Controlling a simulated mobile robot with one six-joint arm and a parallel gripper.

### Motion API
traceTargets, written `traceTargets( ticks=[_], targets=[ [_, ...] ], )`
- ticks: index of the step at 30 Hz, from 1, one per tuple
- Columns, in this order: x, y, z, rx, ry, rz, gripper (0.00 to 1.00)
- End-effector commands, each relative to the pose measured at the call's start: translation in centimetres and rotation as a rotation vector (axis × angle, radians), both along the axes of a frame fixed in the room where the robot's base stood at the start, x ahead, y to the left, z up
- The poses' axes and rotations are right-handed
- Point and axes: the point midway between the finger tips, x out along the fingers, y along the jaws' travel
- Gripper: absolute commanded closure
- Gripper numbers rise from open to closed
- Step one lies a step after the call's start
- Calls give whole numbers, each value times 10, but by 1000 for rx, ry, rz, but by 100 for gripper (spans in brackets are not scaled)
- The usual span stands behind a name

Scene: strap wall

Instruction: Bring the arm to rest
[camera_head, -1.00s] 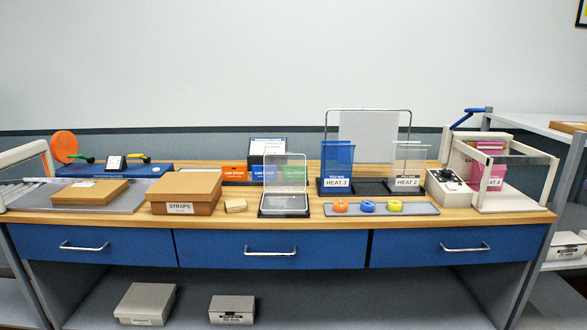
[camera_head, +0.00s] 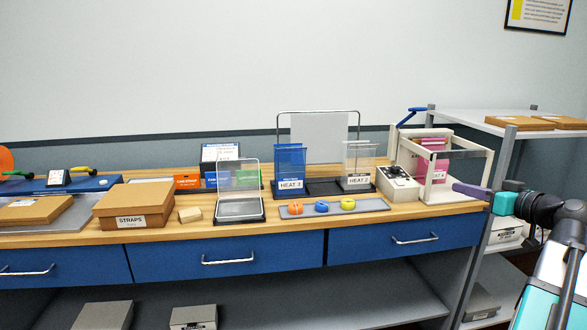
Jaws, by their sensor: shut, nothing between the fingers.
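My gripper (camera_head: 470,191) is at the right of the view, in front of the right end of the workbench. It points left, and its purple finger is shut with nothing visibly held. My arm comes up from the lower right corner with a black wrist and a teal band. The gripper overlaps the bench's right corner in the picture; I cannot tell how far in front of it it is.
The wooden bench (camera_head: 270,224) carries a STRAPS box (camera_head: 145,220), a clear-lidded case (camera_head: 240,208), a tray with coloured rings (camera_head: 335,209), a HEAT 3 holder (camera_head: 291,165) and a white-framed press (camera_head: 447,155). A shelf unit (camera_head: 460,118) stands at the right behind my arm.

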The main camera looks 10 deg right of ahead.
Motion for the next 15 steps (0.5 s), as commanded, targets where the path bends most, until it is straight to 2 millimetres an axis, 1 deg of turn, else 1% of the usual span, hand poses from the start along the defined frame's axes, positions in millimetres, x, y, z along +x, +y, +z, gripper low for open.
traceTargets(
  ticks=[1, 6, 11, 15],
  targets=[
    [11, 9, -10, 16, 11, 23, 100],
    [42, 38, -45, 62, 49, 84, 100],
    [67, 66, -81, 95, 95, 137, 100],
    [86, 92, -114, 122, 141, 181, 100]
  ],
)
